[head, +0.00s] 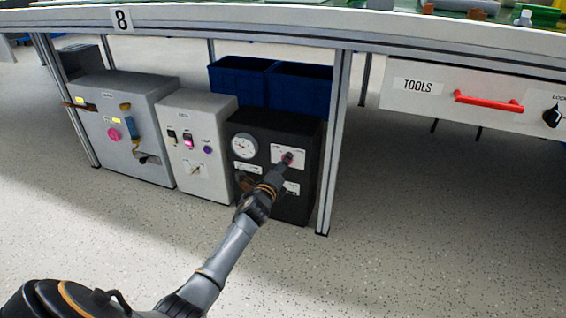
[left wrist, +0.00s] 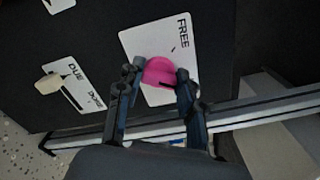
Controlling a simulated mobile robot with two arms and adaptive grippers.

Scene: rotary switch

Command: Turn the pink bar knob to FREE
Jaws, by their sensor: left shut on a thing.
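The pink bar knob (left wrist: 160,72) sits on a white plate (left wrist: 150,35) marked FREE on the black box (head: 268,130). In the left wrist view the word FREE is at the plate's upper right, and the lower part of the plate is covered by my gripper. My left gripper (left wrist: 160,85) has one finger on each side of the knob and is shut on it. In the head view my left gripper (head: 284,163) reaches the box's front and hides most of the knob. My right gripper does not show.
A round gauge (head: 244,146) and other labelled plates are on the same box. A cream knob (left wrist: 48,84) is nearby. Grey boxes (head: 205,150) stand to the left, blue bins (head: 240,80) behind. A table leg (head: 333,150) stands close on the right.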

